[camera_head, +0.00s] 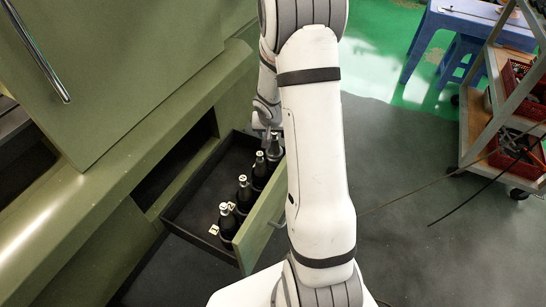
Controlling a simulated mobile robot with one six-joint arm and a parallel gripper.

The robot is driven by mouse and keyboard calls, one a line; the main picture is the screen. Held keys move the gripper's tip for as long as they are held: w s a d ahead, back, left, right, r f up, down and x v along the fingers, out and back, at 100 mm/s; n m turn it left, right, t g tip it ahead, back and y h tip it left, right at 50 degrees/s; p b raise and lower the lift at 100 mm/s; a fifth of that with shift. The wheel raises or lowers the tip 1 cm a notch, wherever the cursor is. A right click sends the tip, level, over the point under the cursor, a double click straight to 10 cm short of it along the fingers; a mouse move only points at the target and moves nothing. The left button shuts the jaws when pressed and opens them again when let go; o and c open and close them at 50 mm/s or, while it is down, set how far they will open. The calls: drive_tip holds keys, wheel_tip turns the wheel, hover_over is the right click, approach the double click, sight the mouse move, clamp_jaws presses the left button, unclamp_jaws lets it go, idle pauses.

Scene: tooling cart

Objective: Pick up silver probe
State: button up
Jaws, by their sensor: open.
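An open drawer (185,205) holds a row of dark, bottle-shaped tool pieces with pale tips. The nearest piece (228,220) stands at the front of the row, with a second piece (243,192) and a third piece (260,168) behind it. A greyer piece (275,148) stands at the far end, partly hidden by my arm. I cannot tell for certain which is the silver probe. My gripper (270,131) points down over the far end of the row, just above or around the greyer piece. It is open; its fingers are small and partly covered, and contact is unclear.
The green cabinet (110,115) fills the left side. The drawer's green front (262,218) with its handle stands beside my arm. Small pale tags lie by the nearest pieces.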

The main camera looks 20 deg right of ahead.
sight(274, 139)
drive_tip(key=x, duration=0.1)
drive_tip(key=b+x, duration=0.1)
drive_tip(key=x, duration=0.1)
drive_tip(key=b+x, duration=0.1)
drive_tip(key=x, duration=0.1)
drive_tip(key=shift+s+d+f, duration=0.15)
drive_tip(key=shift+s+d, duration=0.1)
drive_tip(key=shift+s, duration=0.1)
drive_tip(key=shift+w+d+f, duration=0.1)
drive_tip(key=shift+w+f, duration=0.15)
drive_tip(key=shift+f, duration=0.2)
drive_tip(key=shift+c, duration=0.3)
clamp_jaws()
drive_tip(key=shift+r, duration=0.1)
